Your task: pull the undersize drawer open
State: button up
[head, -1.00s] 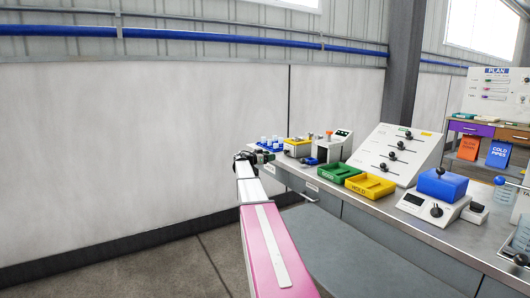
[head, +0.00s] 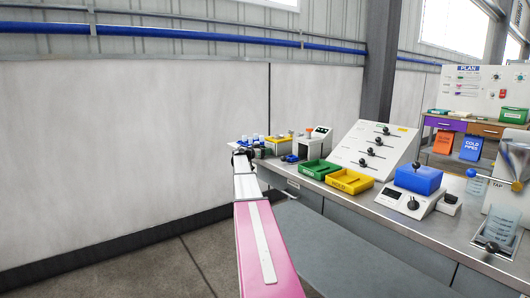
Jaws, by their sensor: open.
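No drawer that I can read as undersize shows in the head view. A small pale handle or label (head: 293,184) sits on the front of the near grey bench, below the green tray; its wording is too small to read. A purple drawer front (head: 445,124) and a brown one (head: 487,130) show on a far bench at the right. My gripper (head: 243,155) is small and dark at the end of my outstretched arm, by the bench's far left end. It is open, appears empty, and is well apart from the far drawers.
The bench top (head: 335,193) carries a green tray (head: 319,172), a yellow tray (head: 350,181), a sloped panel with knobs (head: 374,147) and a scale with a blue block (head: 418,179). A blue rack with cups stands behind my gripper. Floor left of my arm is clear.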

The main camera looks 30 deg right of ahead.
grip_shut()
jog(key=a, duration=0.8)
jog(key=shift+s, duration=0.3)
jog(key=shift+a, duration=0.15)
grip_release()
jog(key=a, duration=1)
jog(key=shift+s+a, duration=0.35)
jog(key=shift+s, duration=0.1)
